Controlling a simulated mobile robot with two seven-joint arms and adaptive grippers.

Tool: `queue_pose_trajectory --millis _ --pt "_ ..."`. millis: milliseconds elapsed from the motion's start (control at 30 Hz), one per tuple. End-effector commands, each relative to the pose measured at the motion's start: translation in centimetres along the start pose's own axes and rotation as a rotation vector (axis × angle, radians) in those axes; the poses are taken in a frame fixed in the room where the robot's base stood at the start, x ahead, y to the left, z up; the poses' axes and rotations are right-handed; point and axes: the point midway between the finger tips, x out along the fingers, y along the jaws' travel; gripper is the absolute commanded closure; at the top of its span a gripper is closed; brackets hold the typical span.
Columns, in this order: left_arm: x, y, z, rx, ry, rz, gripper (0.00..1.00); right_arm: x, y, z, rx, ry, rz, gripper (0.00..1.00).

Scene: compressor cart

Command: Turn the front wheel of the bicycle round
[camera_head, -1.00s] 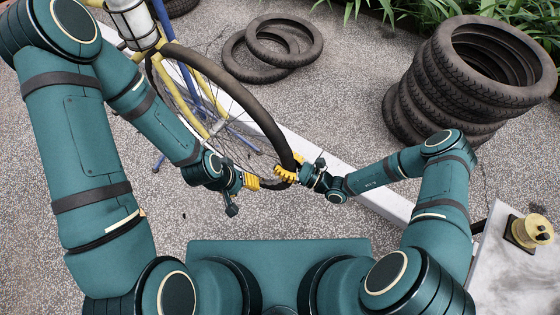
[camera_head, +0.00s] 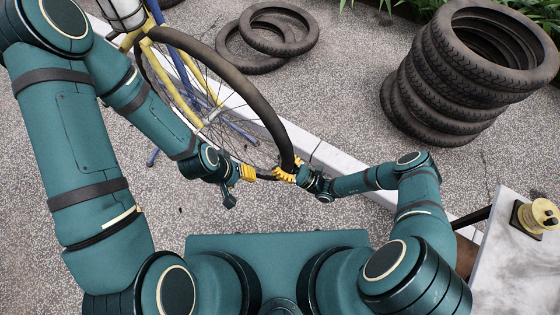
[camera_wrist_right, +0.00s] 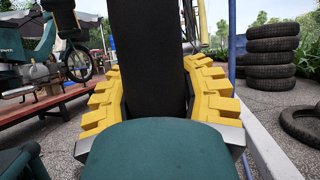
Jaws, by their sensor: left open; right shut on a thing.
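The bicycle's front wheel (camera_head: 262,103), with a dark tyre and thin spokes, stands in front of me in the head view, below the yellow fork (camera_head: 180,92). My right gripper (camera_head: 287,174) is shut on the tyre at the wheel's near right side. In the right wrist view the dark tyre (camera_wrist_right: 146,62) runs between its yellow fingers. My left gripper (camera_head: 250,173) is open, its yellow fingertips close to the lower near edge of the wheel. I cannot tell whether they touch the tyre.
A stack of tyres (camera_head: 440,100) stands at the right, and two loose tyres (camera_head: 262,60) lie behind the wheel. A pale kerb (camera_head: 330,158) crosses the ground. A light table (camera_head: 510,265) with a brass-coloured part (camera_head: 538,216) is at the lower right.

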Motion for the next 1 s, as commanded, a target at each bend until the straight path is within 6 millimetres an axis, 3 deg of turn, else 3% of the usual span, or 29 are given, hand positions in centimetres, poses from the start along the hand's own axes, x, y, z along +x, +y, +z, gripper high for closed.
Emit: queue_pose_trajectory --millis 33,67,100,167,567,667,1000 --pt "0.0 0.0 0.0 0.0 0.0 0.0 0.53 -0.4 -0.1 0.1 -0.004 0.002 -0.003 1.0" --pt "0.0 0.0 0.0 0.0 0.0 0.0 0.53 -0.4 -0.1 0.1 -0.004 0.003 -0.003 0.57" --pt "0.0 0.0 0.0 0.0 0.0 0.0 0.53 -0.4 -0.1 0.0 -0.004 0.003 -0.003 0.44" --pt "0.0 0.0 0.0 0.0 0.0 0.0 0.53 -0.4 -0.1 0.0 -0.003 0.002 -0.002 0.25" --pt "0.0 0.0 0.0 0.0 0.0 0.0 0.53 -0.7 -0.1 0.0 -0.001 0.002 -0.002 0.25" --pt "0.0 0.0 0.0 0.0 0.0 0.0 0.53 -1.9 -0.1 0.0 -0.002 0.002 -0.004 0.25" --pt "0.0 0.0 0.0 0.0 0.0 0.0 0.53 -8.6 -0.1 0.0 -0.004 0.003 -0.004 0.25"
